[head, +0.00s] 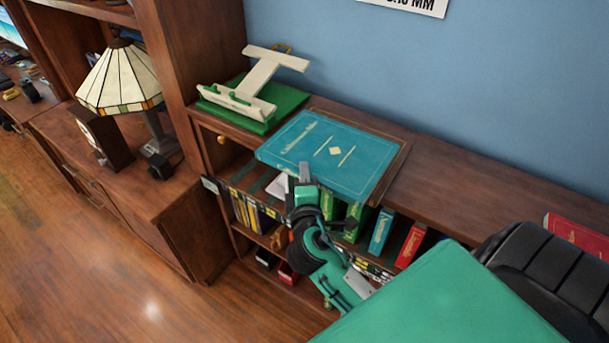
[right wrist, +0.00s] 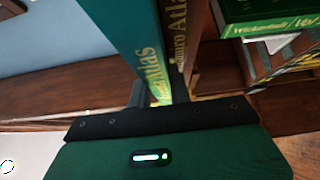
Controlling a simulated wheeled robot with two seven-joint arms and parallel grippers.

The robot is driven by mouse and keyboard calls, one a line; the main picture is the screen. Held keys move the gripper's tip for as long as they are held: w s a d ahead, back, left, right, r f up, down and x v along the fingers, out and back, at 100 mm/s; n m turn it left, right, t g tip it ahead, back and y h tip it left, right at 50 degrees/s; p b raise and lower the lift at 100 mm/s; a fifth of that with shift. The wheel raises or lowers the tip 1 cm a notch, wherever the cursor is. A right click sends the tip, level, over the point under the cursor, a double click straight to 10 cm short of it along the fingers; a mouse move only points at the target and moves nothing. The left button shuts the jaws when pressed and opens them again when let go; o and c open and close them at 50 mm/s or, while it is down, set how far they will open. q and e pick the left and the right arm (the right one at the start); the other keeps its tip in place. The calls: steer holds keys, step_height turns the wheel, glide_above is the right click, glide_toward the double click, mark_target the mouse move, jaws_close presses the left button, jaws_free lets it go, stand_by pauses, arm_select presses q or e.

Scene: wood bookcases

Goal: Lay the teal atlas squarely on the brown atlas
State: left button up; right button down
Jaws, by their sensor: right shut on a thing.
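The teal atlas (head: 330,153) lies flat over the brown atlas (head: 398,165) on top of the low bookcase. A strip of brown cover shows along the teal atlas's back and right edges in the head view. My right gripper (head: 303,178) is shut on the teal atlas at its front edge. In the right wrist view the teal spine (right wrist: 148,65) runs alongside the brown spine (right wrist: 177,45); I cannot tell whether the covers touch. Most of the brown atlas is hidden. My left gripper is not in view.
A white stand on a green book (head: 285,105) is just left of the atlases. Green, blue and red books (head: 410,245) stand on the shelf below. A red book (head: 575,236) lies at the far right of the top, with clear wood between. A lamp (head: 120,80) stands at left.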

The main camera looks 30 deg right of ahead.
steer(key=c, duration=1.7)
jaws_free()
steer(key=shift+f, duration=0.1)
steer(key=o, duration=0.4)
steer(key=shift+s, duration=0.1)
steer(key=shift+r, duration=0.2)
